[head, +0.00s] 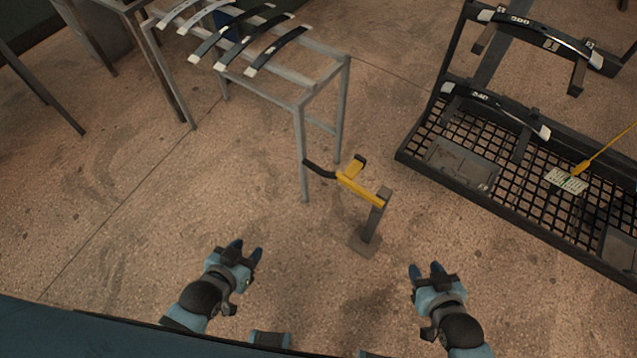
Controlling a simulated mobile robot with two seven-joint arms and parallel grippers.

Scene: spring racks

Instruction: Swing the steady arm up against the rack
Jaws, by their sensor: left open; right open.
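The steady arm (358,190) is a yellow bar on a short grey post (370,223) standing on the floor in the middle of the head view. It reaches from the post's top toward the upper left, with a black curved end beside a front leg of the grey rack (300,150). I cannot tell whether that end touches the leg. A yellow piece with a black tip sticks up from the bar. My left gripper (247,250) is open and empty, below and left of the arm. My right gripper (426,267) is open and empty, below and right of the post.
Several curved leaf springs (277,50) lie across the grey rack's top. A dark rack (402,152) with a mesh base, labelled springs, a tag (566,181) and a yellow cable stands at right. The floor between my grippers and the post is clear.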

